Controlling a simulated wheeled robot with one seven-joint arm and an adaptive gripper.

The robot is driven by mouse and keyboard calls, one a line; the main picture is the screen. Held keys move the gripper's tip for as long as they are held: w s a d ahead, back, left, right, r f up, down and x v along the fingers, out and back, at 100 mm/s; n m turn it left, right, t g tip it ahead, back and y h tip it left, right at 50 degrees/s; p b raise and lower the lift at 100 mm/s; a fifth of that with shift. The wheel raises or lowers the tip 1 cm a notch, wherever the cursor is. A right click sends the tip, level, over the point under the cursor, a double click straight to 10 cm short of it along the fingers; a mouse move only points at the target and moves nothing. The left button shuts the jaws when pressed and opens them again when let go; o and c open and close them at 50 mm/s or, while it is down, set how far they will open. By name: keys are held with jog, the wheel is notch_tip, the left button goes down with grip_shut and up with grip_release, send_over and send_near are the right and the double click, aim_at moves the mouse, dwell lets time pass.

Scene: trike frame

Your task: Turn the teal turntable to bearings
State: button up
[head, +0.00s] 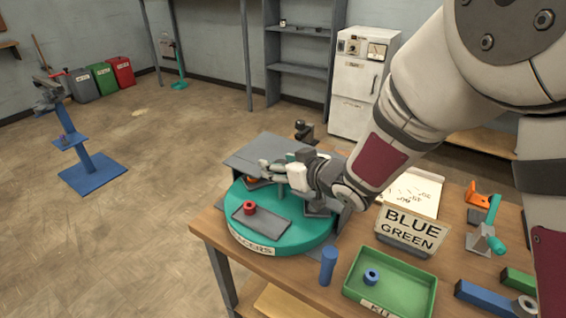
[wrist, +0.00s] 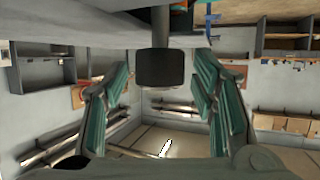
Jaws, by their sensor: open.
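The teal turntable (head: 285,240) sits at the left end of the workbench in the head view. Its front label (head: 252,246) is partly cut off and reads like "SPACERS". An orange part (head: 252,180) shows farther back, partly hidden. My gripper (head: 272,172) is over the back of the turntable, fingers pointing left; contact cannot be told. In the wrist view my gripper (wrist: 162,88) has its teal-padded fingers spread wide. A dark block (wrist: 161,68) on a post shows between them, and I cannot tell what it is.
A grey panel (head: 262,150) stands behind the turntable. The floor left of the bench is clear up to a blue stand (head: 90,172).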

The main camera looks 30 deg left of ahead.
grip_shut()
